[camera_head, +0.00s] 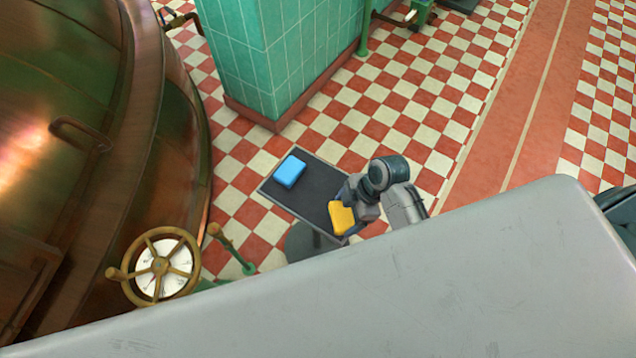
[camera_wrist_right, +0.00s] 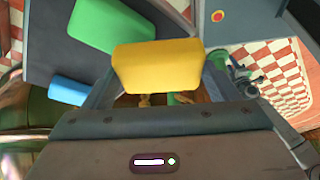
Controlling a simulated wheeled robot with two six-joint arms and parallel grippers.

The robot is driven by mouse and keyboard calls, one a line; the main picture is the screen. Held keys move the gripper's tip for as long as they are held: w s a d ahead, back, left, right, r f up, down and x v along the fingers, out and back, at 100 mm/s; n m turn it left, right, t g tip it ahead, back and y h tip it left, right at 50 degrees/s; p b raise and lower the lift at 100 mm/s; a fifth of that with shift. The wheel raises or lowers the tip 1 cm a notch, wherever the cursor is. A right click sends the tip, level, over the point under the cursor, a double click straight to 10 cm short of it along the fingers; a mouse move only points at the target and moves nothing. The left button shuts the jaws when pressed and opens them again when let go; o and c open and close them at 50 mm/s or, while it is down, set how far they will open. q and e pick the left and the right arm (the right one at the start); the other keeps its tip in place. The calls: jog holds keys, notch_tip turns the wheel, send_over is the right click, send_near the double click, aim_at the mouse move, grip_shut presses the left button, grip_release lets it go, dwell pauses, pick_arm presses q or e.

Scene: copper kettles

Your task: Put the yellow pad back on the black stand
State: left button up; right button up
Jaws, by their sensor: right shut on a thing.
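The yellow pad (camera_head: 342,218) is held in my right gripper (camera_head: 350,206), at the lower right end of the black stand (camera_head: 314,187) in the head view. In the right wrist view the yellow pad (camera_wrist_right: 160,66) sits between the two fingers of the gripper (camera_wrist_right: 158,84). I cannot tell whether the pad touches the stand top. The stand (camera_wrist_right: 45,40) also shows as a dark surface at the upper left of the wrist view. My left gripper is in neither view.
A blue pad (camera_head: 289,171) lies on the stand's far left part. A green pad (camera_wrist_right: 108,25) lies beyond the yellow one in the wrist view. A copper kettle (camera_head: 165,110), handwheel (camera_head: 160,268) and green tiled pillar (camera_head: 285,50) stand around. The checkered floor (camera_head: 425,105) is open.

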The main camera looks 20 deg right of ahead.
jog(key=w+a, duration=0.1)
jog(key=w, duration=0.3)
jog(key=w+a+p, duration=0.1)
jog(key=w, duration=0.3)
jog(key=w+a+f, duration=0.1)
jog(key=w, duration=0.3)
jog(key=shift+w+a+f, duration=0.1)
jog(key=shift+w+a, duration=0.05)
jog(key=shift+w, duration=0.15)
notch_tip(320, 180, down, 3)
jog(key=shift+r+p, duration=0.15)
jog(key=shift+p, duration=0.4)
jog(key=shift+f, duration=0.45)
jog(key=shift+f, duration=0.1)
jog(key=o, duration=0.9)
jog(key=v, duration=1.2)
jog(key=shift+b, duration=0.3)
